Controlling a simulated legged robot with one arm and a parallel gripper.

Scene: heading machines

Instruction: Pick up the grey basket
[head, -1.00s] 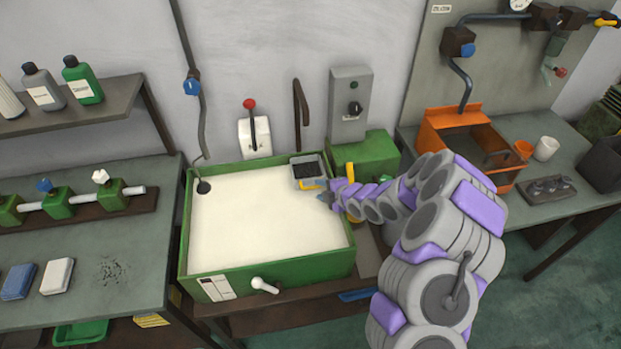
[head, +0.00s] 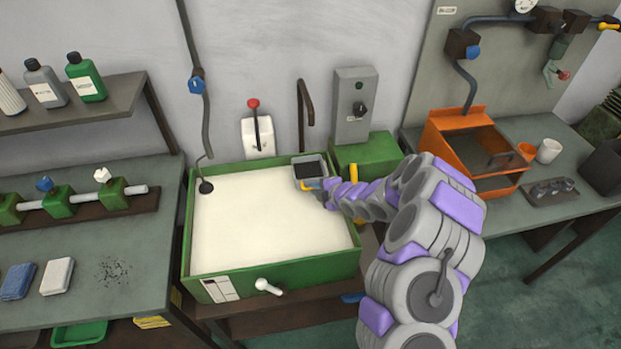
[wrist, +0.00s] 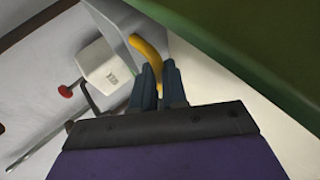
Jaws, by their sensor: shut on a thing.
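The grey basket (head: 310,160) has dark contents and a yellow handle (head: 312,184) on its near side. It sits at the back right corner of the green tub (head: 275,284), over the pale fill. My gripper (head: 328,184) is at the handle, from the right. In the wrist view, the two dark fingers of my gripper (wrist: 159,80) are close together on the yellow handle (wrist: 147,50), and part of the grey basket wall (wrist: 120,20) shows behind. My gripper hides part of the basket's near right side.
A grey control box (head: 353,105) on a green block (head: 366,152) stands behind and right of the basket. A red-knobbed lever (head: 258,133) and a dark bent pipe (head: 304,105) are on the wall behind. An orange bin (head: 449,144) stands on the right bench.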

